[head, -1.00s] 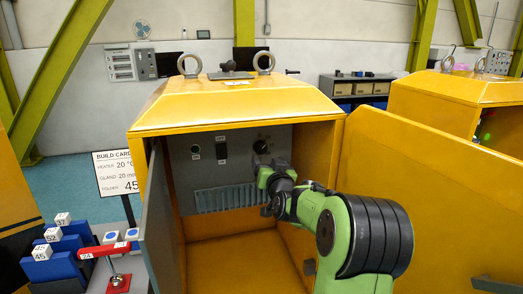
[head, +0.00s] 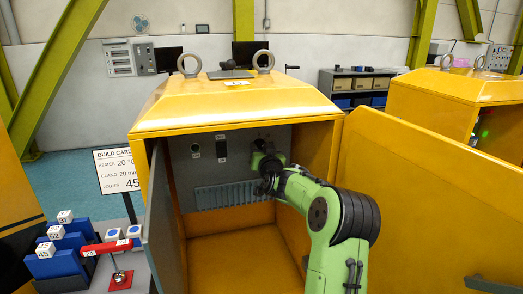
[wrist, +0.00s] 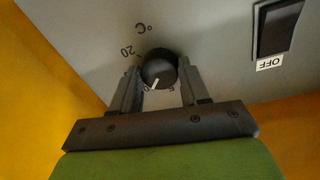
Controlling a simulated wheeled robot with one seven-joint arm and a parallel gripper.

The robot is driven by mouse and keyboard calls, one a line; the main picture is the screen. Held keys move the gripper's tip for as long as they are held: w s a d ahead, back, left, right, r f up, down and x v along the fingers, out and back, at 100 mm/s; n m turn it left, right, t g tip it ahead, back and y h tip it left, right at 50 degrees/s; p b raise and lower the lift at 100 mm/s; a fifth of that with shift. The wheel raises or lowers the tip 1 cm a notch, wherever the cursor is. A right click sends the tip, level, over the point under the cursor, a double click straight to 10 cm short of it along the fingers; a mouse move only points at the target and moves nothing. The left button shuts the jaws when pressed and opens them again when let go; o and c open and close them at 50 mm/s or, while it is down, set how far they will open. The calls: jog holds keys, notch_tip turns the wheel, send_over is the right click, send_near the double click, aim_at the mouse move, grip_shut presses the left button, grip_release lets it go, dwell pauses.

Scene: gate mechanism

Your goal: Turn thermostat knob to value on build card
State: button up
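The build card (head: 117,171) stands left of the yellow cabinet and reads heater 20 °C, gland 20 mm, folder 45. The dark round thermostat knob (wrist: 159,70) is on the grey panel inside the cabinet, with a white pointer line on its face. A "20" with a tick and a "°C" are printed beside it; other marks are partly hidden by my fingers. My gripper (wrist: 160,72) has one finger on each side of the knob; I cannot tell whether they press on it. In the head view my gripper (head: 265,161) hides the knob.
A black rocker switch (wrist: 277,28) labelled OFF is beside the knob. The yellow cabinet (head: 230,120) stands open, with a grey door (head: 160,225) at left and a large yellow panel (head: 430,190) at right. A red lever (head: 107,247) and blue number blocks stand at lower left.

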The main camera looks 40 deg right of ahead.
jog(key=shift+c, duration=1.1)
jog(key=shift+m, duration=0.3)
jog(key=m+b, duration=0.1)
jog(key=m, duration=0.2)
jog(key=shift+b, duration=0.3)
jog(key=m+b, duration=0.1)
jog(key=m, duration=0.8)
jog(key=shift+d+r+y, duration=0.1)
jog(key=shift+y, duration=0.3)
jog(key=m, duration=0.4)
jog(key=shift+m+y, duration=0.3)
